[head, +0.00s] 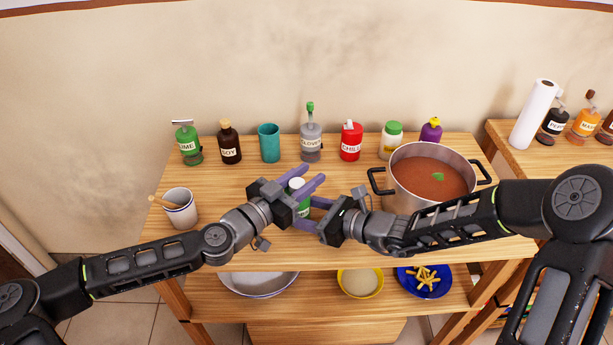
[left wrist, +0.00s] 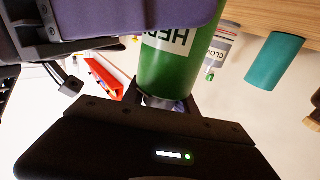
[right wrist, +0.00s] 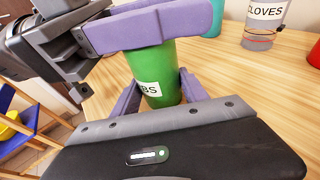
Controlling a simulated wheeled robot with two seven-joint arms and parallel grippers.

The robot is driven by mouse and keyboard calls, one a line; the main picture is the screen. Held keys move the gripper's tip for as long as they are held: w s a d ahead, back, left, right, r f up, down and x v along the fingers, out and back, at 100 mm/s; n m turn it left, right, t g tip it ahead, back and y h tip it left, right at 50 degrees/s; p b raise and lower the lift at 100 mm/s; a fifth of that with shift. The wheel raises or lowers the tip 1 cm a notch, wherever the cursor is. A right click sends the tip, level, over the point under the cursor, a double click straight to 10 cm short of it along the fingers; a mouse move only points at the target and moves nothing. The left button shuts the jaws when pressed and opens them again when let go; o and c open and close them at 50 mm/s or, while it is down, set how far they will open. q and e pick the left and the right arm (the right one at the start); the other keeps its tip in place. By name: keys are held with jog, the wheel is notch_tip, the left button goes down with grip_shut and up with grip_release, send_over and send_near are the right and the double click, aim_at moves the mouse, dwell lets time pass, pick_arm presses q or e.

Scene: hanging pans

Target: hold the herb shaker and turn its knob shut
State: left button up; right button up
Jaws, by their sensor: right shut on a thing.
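The herb shaker (head: 303,208) is a green bottle with a white top, at the middle of the table. Its label shows partly in the left wrist view, with the green body (left wrist: 178,68) beside it, and in the right wrist view (right wrist: 152,68). My right gripper (head: 309,213) is shut on the green body, from the right. My left gripper (head: 304,180) has its two purple fingers apart, one on either side of the white top. Contact with the top cannot be told. The knob and the shaker's base are mostly hidden by fingers, so whether it touches the table is unclear.
A pot of red-brown soup (head: 430,178) stands close on the right. Behind is a row with a teal cup (head: 269,143), cloves bottle (head: 311,142), chili bottle (head: 351,143) and others. A white cup (head: 180,209) stands at left. The table's front left is clear.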

pick_arm(q)
grip_shut()
jog(key=shift+d+r+m+g+h, duration=0.1)
jog(key=shift+m+g+h, duration=0.3)
jog(key=shift+h, duration=0.1)
jog(key=shift+s+d+m+g+h, duration=0.1)
jog(key=shift+s+m+g+h, duration=0.1)
jog(key=shift+m+g+h, duration=0.8)
jog(key=shift+s+d+m+g+h, duration=0.1)
jog(key=shift+s+m+g+h, duration=0.1)
jog(key=shift+m+g, duration=0.9)
jog(key=shift+s+d+m+g+h, duration=0.15)
jog(key=shift+m+g+h, duration=0.4)
jog(key=shift+g, duration=1.05)
jog(key=shift+s+a, duration=0.1)
jog(key=o, duration=0.5)
grip_release()
jog(key=shift+n+t, duration=0.35)
jog(key=shift+t, duration=0.15)
